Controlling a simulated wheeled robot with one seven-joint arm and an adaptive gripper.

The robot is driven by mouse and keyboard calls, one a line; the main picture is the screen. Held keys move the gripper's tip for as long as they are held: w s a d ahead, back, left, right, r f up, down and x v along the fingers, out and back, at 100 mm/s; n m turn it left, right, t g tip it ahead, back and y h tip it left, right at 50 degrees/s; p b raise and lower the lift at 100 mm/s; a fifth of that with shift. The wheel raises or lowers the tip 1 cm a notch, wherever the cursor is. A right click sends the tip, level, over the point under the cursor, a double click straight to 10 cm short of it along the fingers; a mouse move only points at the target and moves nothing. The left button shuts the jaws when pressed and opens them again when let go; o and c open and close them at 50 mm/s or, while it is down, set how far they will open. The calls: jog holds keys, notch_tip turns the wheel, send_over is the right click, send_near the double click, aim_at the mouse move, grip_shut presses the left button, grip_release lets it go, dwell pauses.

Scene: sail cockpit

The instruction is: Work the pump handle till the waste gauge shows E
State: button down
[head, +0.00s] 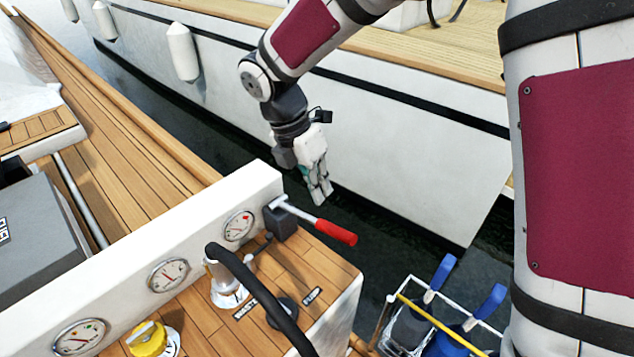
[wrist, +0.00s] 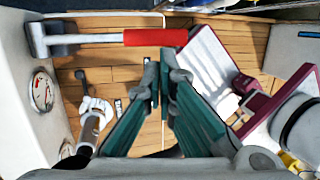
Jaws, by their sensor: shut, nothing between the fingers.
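The pump handle, a grey lever with a red grip (head: 336,232), sticks out to the right from a dark pump body (head: 280,222) on the white coaming in the head view. In the wrist view its red grip (wrist: 155,37) lies across the top, just beyond my fingertips. My gripper (head: 321,192) points down above the grip, over the dark water gap; its fingers (wrist: 158,72) are shut and empty. It appears apart from the handle. The gauge nearest the pump (head: 238,225) has a white face with a red mark; its letters are too small to read. It also shows in the wrist view (wrist: 42,90).
Two more gauges (head: 167,275) (head: 80,337) sit along the coaming. A black hose (head: 250,285) rises from a deck fitting beside WASTE and PUMP labels. A yellow cap (head: 148,338) stands at lower left. A white hull (head: 400,130) lies behind my arm; a crate (head: 400,300) stands right.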

aim_at(336, 229)
jog(key=x, duration=1)
jog(key=shift+f+p, duration=0.1)
jog(key=shift+p, duration=0.25)
